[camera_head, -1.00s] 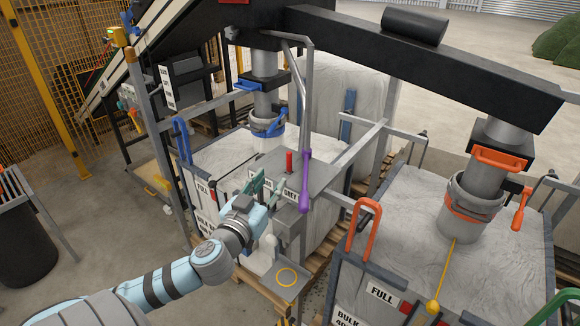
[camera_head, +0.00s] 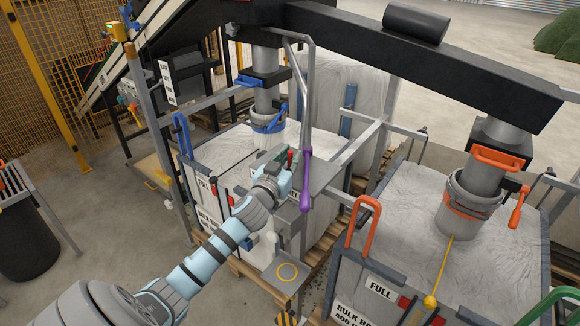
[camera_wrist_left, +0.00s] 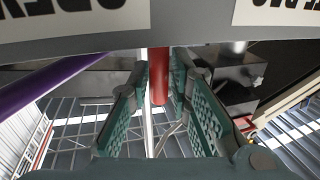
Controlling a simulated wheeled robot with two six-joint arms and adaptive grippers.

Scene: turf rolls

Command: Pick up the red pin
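The red pin (camera_head: 290,157) stands upright on the grey metal bracket beside the purple handle. My left gripper (camera_head: 280,160) is at the pin and partly hides it in the head view. In the left wrist view the red pin (camera_wrist_left: 159,76) shows between the two green fingertips of my left gripper (camera_wrist_left: 161,68). The fingers are apart, with a narrow gap visible on each side of the pin. The pin's lower end is hidden behind the gripper in the head view. My right gripper is not in view.
The purple handle (camera_head: 305,183) hangs just right of the pin; it also shows in the left wrist view (camera_wrist_left: 45,77). Full white bulk bags (camera_head: 415,215) stand around, with an orange loop handle (camera_head: 364,222) to the right.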

